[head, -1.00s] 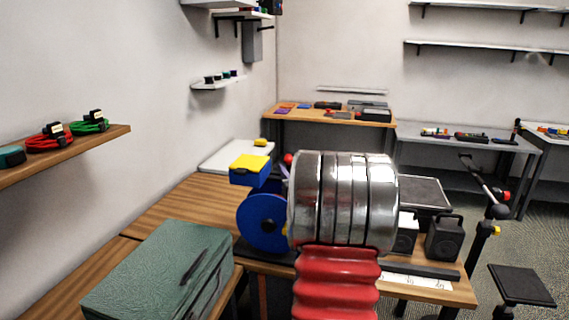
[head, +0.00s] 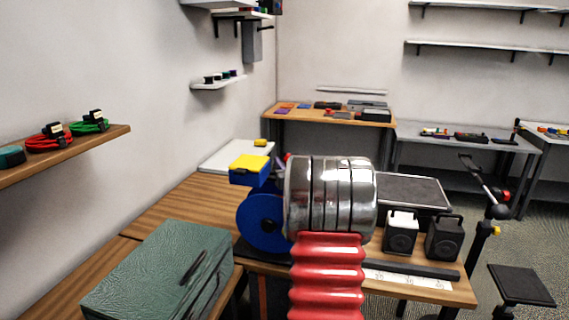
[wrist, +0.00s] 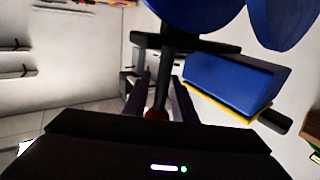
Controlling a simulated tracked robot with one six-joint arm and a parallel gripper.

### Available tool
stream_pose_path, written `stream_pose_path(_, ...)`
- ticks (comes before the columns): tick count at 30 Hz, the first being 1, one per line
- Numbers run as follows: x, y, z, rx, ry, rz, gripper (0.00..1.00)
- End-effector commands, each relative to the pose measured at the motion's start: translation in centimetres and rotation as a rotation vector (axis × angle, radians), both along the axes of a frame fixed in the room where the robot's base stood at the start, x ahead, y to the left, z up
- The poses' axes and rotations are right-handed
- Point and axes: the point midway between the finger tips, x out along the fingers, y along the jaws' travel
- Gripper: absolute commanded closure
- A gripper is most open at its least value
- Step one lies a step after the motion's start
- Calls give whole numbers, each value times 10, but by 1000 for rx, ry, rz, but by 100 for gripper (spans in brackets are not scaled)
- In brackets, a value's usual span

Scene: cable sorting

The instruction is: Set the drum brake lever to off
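The blue cable drum (head: 262,222) stands on the wooden bench and also fills the top of the wrist view (wrist: 195,10). The brake lever shows in the wrist view as a dark bar (wrist: 180,65) with a red knob (wrist: 155,113) at its lower end. My gripper (wrist: 160,85) has its two dark fingers apart, one on each side of the lever near the knob. Whether either finger touches the lever I cannot tell. In the head view my arm's silver and red links hide the gripper and most of the lever.
A blue box with a yellow top (head: 250,170) sits by the drum, close beside my gripper in the wrist view (wrist: 235,78). A green case (head: 160,270) stands at front left.

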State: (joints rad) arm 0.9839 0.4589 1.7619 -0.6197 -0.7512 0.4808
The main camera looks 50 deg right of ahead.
Motion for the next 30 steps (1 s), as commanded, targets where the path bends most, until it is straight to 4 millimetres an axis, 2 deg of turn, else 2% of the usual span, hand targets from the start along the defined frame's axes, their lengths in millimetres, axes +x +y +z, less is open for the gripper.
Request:
stream_pose_path(1,0,0,0,0,0,0,79)
stream_pose_path(10,0,1,0,0,0,1,100)
stream_pose_path(30,-3,-2,1,3,-12,-3,100)
